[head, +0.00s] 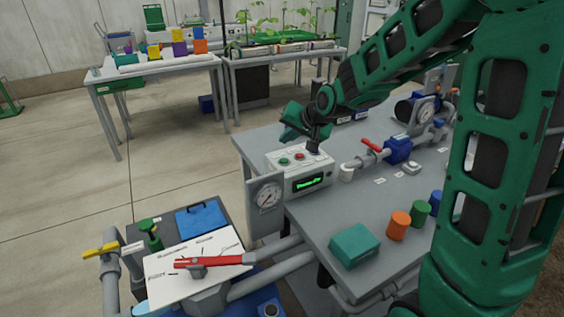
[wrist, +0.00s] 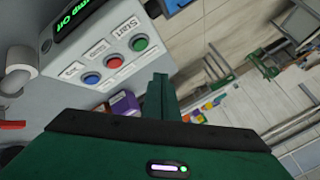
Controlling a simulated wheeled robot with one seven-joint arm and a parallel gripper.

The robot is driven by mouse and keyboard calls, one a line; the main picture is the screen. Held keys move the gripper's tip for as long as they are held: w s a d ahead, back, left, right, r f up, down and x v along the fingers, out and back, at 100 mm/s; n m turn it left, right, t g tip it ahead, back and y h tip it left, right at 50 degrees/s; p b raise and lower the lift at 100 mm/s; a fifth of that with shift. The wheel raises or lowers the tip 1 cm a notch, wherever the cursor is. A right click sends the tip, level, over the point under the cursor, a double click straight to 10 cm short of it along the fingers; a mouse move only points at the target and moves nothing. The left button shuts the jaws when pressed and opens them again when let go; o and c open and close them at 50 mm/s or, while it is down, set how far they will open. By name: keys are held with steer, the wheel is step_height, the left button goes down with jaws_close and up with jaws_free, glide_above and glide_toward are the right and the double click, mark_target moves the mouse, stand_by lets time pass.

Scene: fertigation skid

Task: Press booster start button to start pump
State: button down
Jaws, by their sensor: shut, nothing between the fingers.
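The booster control box (head: 318,172) stands on the grey bench, with a green button (head: 284,162), a red button (head: 299,156) and a lit display (head: 310,182). In the wrist view, the green button (wrist: 139,43) has a label reading START. The red button (wrist: 115,62) and a blue button (wrist: 91,79) sit in line with it. The display (wrist: 78,16) reads "Pump Off" in green. My gripper (head: 288,134) is shut and empty above the box's far-left side. In the wrist view its fingers (wrist: 159,80) show to the right of the box, apart from the buttons.
A teal box (head: 354,247) and coloured cylinders stand on the near bench.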

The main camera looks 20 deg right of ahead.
mark_target(286, 162)
steer(key=shift+f, duration=2.3)
steer(key=shift+f, duration=0.2)
steer(key=shift+f, duration=0.2)
steer(key=shift+f, duration=0.35)
stand_by(1.1)
steer(key=shift+r, duration=0.1)
steer(key=shift+s+r, duration=0.1)
steer(key=shift+r, duration=0.6)
steer(key=shift+r, duration=2.5)
